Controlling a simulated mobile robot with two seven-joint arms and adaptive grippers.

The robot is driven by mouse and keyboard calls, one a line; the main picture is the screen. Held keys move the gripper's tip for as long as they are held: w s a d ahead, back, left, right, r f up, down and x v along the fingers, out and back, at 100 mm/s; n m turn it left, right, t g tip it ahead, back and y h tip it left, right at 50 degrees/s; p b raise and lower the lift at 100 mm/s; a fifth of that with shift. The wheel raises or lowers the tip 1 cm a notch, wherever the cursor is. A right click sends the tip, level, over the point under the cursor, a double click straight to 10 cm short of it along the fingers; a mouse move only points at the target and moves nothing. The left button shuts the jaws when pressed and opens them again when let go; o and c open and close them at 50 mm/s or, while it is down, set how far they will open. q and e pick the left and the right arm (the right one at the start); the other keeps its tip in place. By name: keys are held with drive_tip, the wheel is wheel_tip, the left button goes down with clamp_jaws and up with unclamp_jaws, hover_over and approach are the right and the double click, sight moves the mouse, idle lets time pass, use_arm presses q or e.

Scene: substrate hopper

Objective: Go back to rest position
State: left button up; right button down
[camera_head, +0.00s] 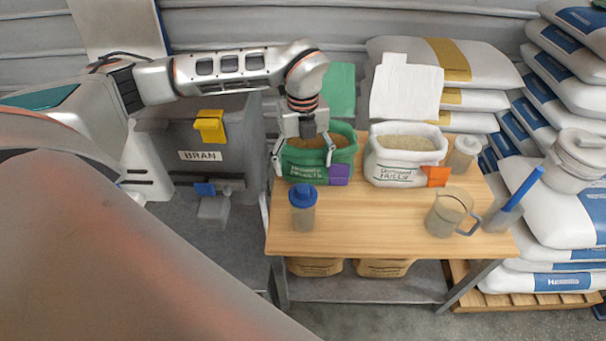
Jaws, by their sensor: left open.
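My left gripper (305,152) is open and points down over the green sack (301,164) on the wooden table. Its two fingers are spread in front of the sack's near side. I cannot tell whether they touch it. The sack is open at the top, holds brown grain and has a purple tag at its right. My left arm reaches in from the left, above the grey bin. A large blurred link of my own fills the lower left. My right gripper is not in view.
On the table (365,238) stand a white sack (393,172), a blue-lidded jar (303,209), a clear jug (447,214) and a grey-lidded jar (463,153). The bin marked BRAN (235,170) is left. Stacked bags (570,205) stand right. The table's front middle is clear.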

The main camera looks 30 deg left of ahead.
use_arm(q)
drive_tip(key=shift+r, duration=0.65)
